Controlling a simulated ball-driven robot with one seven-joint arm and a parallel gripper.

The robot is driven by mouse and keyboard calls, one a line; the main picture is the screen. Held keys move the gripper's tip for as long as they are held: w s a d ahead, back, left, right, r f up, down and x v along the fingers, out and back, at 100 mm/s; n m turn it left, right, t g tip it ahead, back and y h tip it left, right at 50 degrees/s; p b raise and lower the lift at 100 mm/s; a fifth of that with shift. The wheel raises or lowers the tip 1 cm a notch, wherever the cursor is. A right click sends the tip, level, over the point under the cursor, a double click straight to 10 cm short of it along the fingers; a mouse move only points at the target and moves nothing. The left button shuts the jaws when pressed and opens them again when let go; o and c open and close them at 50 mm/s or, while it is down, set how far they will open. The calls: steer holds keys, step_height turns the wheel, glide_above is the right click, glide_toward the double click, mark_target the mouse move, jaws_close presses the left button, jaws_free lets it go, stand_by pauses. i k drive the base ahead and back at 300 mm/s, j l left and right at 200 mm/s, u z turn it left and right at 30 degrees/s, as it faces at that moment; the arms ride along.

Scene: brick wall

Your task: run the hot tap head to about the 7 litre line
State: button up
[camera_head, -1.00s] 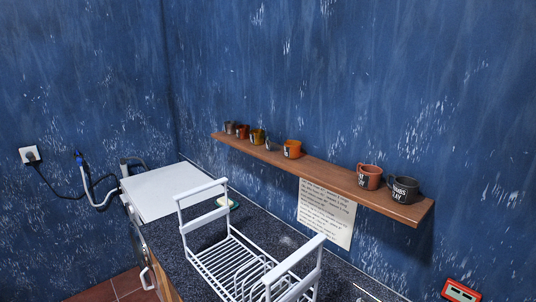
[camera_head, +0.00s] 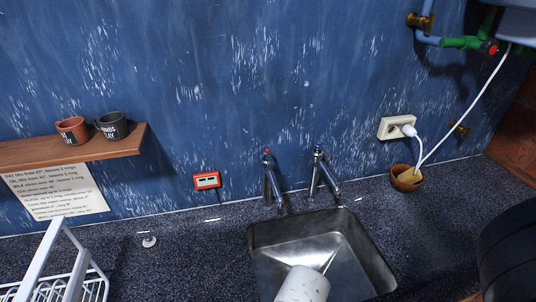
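Two metal taps stand behind the sink (camera_head: 342,240). The left tap (camera_head: 272,185) has a red mark on top, which fits the hot one. The right tap (camera_head: 322,175) has a blue mark. No water shows falling from either spout. A pale, speckled cylinder (camera_head: 303,287) shows over the front of the sink, cut off by the bottom edge; I cannot tell what it is. No litre line is readable. My gripper is not in view.
A red-framed device (camera_head: 206,180) is on the wall left of the taps. A bowl (camera_head: 407,178) with a sponge-like block stands right of them, below a plugged socket (camera_head: 397,128). A white rack (camera_head: 60,270) is at left. A large black shape covers the right edge.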

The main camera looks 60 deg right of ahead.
mark_target(267, 153)
steer(key=k+j, duration=0.3)
steer(key=j, duration=0.2)
steer(key=z, duration=0.35)
steer(key=i+z, duration=0.15)
steer(key=z, duration=0.2)
steer(key=i+z, duration=0.1)
steer(key=z, duration=0.25)
steer(key=k+j+u, duration=0.1)
steer(key=l+z, duration=0.1)
